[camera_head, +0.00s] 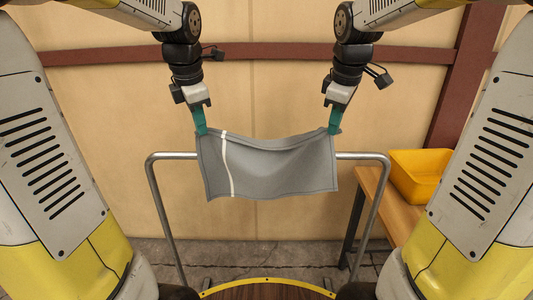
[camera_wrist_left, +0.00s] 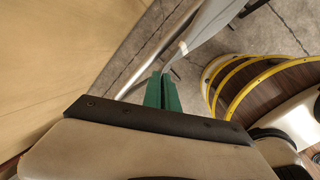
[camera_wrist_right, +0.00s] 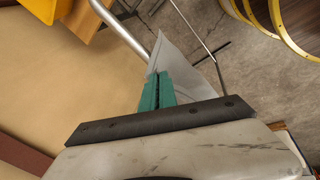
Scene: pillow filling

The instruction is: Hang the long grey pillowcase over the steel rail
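The long grey pillowcase (camera_head: 280,170), with one white stripe near its left end, hangs stretched between my grippers in the head view. It covers the middle of the steel rail (camera_head: 360,156), whose ends show on both sides. My left gripper (camera_head: 201,130) is shut on its upper left corner. My right gripper (camera_head: 334,130) is shut on its upper right corner. The pillowcase also shows at the green fingertips in the left wrist view (camera_wrist_left: 205,35) and in the right wrist view (camera_wrist_right: 180,60). Whether it touches the rail is hidden.
A yellow bin (camera_head: 418,175) sits on a wooden table (camera_head: 385,205) right of the rail. A tan wall (camera_head: 270,90) with a brown beam (camera_head: 270,53) stands behind. A round wooden top with a yellow rim (camera_head: 265,284) is at the near edge. The floor below the rail is clear.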

